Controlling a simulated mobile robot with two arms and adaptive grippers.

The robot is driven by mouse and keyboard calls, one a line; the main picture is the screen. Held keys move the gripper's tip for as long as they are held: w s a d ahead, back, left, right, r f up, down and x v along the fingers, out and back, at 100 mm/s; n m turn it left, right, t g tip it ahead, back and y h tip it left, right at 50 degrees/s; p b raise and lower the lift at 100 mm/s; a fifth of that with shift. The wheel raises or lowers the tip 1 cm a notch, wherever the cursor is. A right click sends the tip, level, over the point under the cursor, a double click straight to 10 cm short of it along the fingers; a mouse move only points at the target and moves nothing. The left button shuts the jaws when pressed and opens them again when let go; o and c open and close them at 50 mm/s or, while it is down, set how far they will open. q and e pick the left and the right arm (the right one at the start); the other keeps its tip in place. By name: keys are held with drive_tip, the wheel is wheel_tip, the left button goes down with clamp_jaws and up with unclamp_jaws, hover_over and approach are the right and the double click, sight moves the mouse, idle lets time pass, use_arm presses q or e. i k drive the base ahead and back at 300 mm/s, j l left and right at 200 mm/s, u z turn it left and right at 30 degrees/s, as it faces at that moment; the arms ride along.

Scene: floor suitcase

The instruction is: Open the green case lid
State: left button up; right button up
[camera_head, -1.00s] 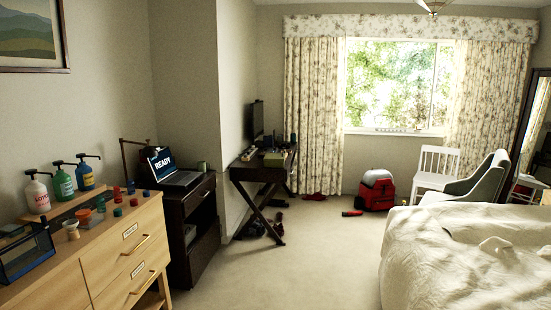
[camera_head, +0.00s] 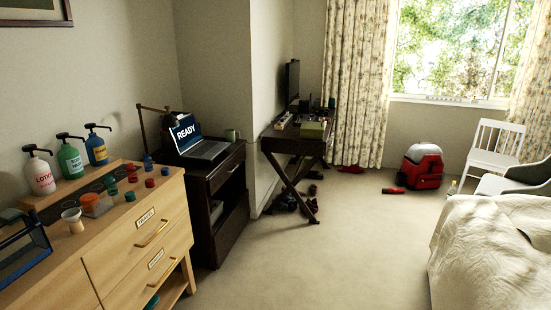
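No large green case is plain in view. A small olive-green box (camera_head: 314,130) lies on the dark desk (camera_head: 298,145) by the window; at this size I cannot tell whether it is a case or has a lid. A red case with a grey-white top (camera_head: 423,166) stands upright on the carpet below the window. Neither of my grippers is in view.
A wooden dresser (camera_head: 160,240) with pump bottles, cups and small caps stands at left. Beside it is a dark cabinet (camera_head: 219,205) with a laptop (camera_head: 199,140). A bed (camera_head: 500,240) and white chair (camera_head: 492,145) are at right. Carpet (camera_head: 330,250) between is mostly clear.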

sight(308, 126)
drive_tip(key=i+u, duration=0.1)
drive_tip(key=i, duration=2.15)
